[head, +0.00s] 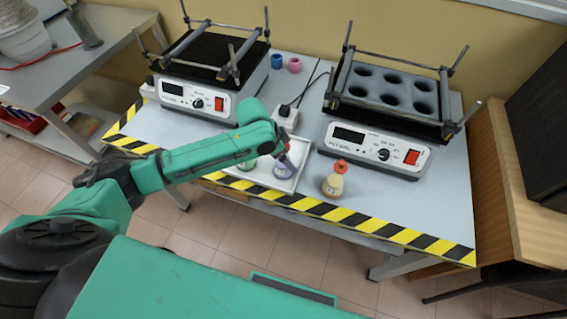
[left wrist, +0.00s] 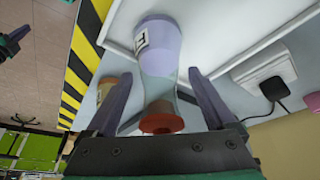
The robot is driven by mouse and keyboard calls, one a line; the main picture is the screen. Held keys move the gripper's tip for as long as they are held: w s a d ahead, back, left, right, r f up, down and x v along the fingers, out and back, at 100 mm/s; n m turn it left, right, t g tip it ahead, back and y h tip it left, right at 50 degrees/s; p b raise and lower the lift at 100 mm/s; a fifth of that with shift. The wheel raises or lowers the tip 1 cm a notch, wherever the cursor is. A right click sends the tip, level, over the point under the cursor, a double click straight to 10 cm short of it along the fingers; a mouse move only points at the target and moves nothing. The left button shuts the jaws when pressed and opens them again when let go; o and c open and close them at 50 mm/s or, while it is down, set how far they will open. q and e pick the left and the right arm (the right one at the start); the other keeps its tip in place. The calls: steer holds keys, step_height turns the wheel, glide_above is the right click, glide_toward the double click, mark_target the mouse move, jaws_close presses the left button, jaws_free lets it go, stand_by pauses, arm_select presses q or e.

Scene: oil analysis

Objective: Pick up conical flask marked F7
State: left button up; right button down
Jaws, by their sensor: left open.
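A conical flask with purple contents (left wrist: 160,50) and a red-orange cap (left wrist: 161,118) stands on a white tray (left wrist: 215,47). Its white label is turned sideways and I cannot read it surely. My left gripper (left wrist: 160,74) is open, with one finger on each side of the flask's neck, and a gap shows on both sides. In the head view my left gripper (head: 285,150) reaches down over the purple flask (head: 284,169) and partly hides it. A flask with greenish contents (head: 246,164) is on the same tray, partly behind my arm. My right gripper is out of view.
A flask with yellowish contents and an orange cap (head: 335,179) stands right of the tray, near the striped table edge (head: 400,235). Two shaker machines (head: 190,98) (head: 375,148) stand behind, with a white power socket (head: 285,118) between them. Small blue (head: 277,61) and pink (head: 294,65) cups sit at the back.

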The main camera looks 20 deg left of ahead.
arm_select(q)
jaws_close()
